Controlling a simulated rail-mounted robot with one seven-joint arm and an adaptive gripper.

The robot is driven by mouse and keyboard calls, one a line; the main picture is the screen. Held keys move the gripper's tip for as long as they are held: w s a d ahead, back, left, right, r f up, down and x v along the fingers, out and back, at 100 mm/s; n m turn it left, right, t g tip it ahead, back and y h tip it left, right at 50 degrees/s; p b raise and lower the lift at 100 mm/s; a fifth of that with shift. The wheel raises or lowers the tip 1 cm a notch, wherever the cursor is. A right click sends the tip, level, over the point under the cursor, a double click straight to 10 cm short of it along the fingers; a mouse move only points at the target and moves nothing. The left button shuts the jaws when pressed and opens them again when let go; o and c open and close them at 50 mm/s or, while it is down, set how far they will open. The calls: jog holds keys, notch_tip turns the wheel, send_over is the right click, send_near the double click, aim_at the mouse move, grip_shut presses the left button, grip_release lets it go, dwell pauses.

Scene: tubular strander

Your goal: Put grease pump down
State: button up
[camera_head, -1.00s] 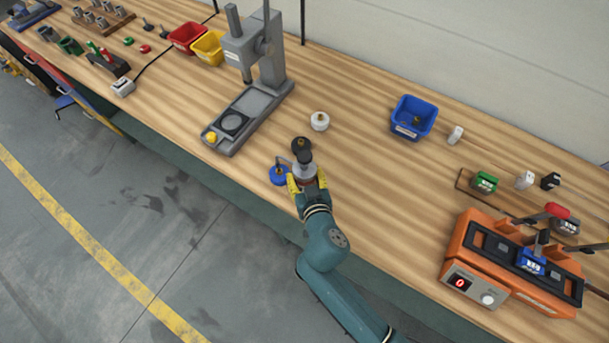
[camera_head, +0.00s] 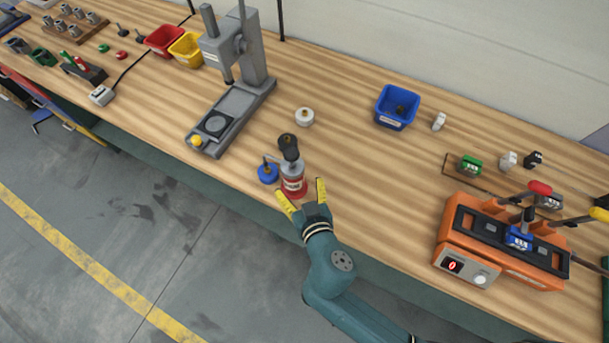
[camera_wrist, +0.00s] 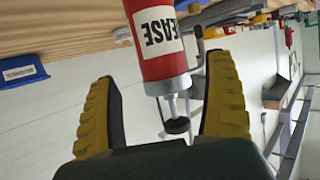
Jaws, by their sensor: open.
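The grease pump (camera_head: 292,178) stands upright on the wooden bench near its front edge, with a red body, a grey upper part and a black top. In the wrist view its red body (camera_wrist: 159,45) carries a white label reading "EASE". My gripper (camera_head: 300,194) is open on the front side of the pump, with its yellow fingers apart and clear of the body. In the wrist view the open fingers (camera_wrist: 168,105) are at either side below the red body, with nothing clamped between them. A round blue piece (camera_head: 268,173) sits just left of the pump.
A grey press (camera_head: 232,90) stands to the left and a small white round part (camera_head: 304,117) lies behind the pump. A blue bin (camera_head: 396,107) is at the back right. An orange device (camera_head: 502,245) stands at the right. The bench between pump and orange device is largely clear.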

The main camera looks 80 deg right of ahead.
jog(key=v, duration=0.5)
jog(key=shift+a+r, duration=0.15)
jog(key=w+a+r+n+t+y, duration=0.1)
jog(key=w+a+r+n+t, duration=0.15)
jog(key=w+r, duration=0.55)
jog(key=w+a+r+n+t+y, duration=0.1)
jog(key=w+a+r+t+y, duration=0.2)
jog(key=w+r, duration=0.5)
jog(key=w+a+r+n+t+y, duration=0.1)
jog(key=a+r+n+t+y, duration=0.2)
jog(key=r, duration=0.9)
jog(key=w+a+r+n+t+y, duration=0.1)
jog(key=a+r+n+t+y, duration=0.3)
jog(key=a+r+t, duration=0.3)
jog(key=a+r+n, duration=0.1)
jog(key=a+r, duration=0.2)
jog(key=r, duration=0.2)
jog(key=shift+w+r, duration=0.15)
jog(key=shift+r, duration=0.2)
